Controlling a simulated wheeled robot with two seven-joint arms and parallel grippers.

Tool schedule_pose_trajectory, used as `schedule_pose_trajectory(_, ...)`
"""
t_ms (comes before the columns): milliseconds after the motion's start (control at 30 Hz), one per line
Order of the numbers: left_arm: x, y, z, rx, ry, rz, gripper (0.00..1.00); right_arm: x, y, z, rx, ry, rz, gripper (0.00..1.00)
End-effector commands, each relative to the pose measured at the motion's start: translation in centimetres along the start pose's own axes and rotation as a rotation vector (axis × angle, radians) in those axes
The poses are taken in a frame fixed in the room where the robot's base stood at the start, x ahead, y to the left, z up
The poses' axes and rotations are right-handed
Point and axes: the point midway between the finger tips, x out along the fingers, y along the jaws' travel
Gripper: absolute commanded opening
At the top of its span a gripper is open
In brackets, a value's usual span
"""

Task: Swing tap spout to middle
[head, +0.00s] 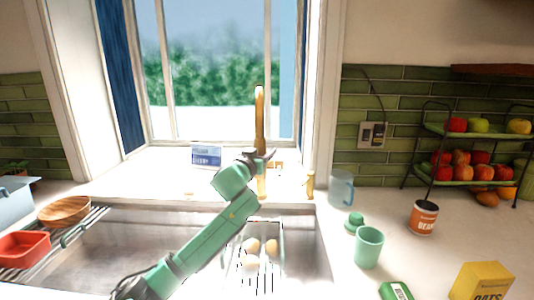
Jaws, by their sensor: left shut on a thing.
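The brass tap (260,118) stands upright behind the sink, in front of the window. Its spout seems to point roughly towards me, but this is hard to tell head-on. My left gripper (265,155) is at the tap and shut on the spout. The gripper and wrist hide part of the tap. My left arm reaches across the sink (120,248) from the lower left. My right gripper is not in view.
A wire rack (236,283) with several egg-like items sits in the sink. A wooden bowl (65,211) and red tub (22,248) are at left. A glass mug (341,189), green cup (368,247) and bean can (423,217) stand on the right counter.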

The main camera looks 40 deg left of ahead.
Motion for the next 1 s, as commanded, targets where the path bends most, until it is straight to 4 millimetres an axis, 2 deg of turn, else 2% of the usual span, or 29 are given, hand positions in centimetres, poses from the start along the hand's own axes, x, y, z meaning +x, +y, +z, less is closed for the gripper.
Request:
schedule_pose_trajectory(467, -0.09, -0.5, 0.1, 0.003, -0.004, -0.007, 0.0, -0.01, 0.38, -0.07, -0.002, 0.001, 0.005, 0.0)
schedule_pose_trajectory(500, -0.09, -0.5, 0.1, 0.003, -0.004, -0.007, 0.54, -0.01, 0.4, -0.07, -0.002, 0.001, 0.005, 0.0)
schedule_pose_trajectory(567, -0.09, -0.49, 0.09, 0.003, -0.004, -0.007, 0.77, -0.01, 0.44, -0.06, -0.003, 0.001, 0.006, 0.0)
schedule_pose_trajectory(600, -0.1, -0.48, 0.08, 0.003, -0.003, -0.007, 0.81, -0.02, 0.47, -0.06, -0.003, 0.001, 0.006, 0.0)
schedule_pose_trajectory(867, -0.11, -0.42, 0.07, 0.002, -0.002, -0.005, 0.81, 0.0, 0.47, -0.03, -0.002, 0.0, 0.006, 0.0)
schedule_pose_trajectory(1000, -0.87, -0.4, 0.36, 0.002, -0.004, -0.004, 0.81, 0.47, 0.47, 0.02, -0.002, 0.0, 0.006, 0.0)
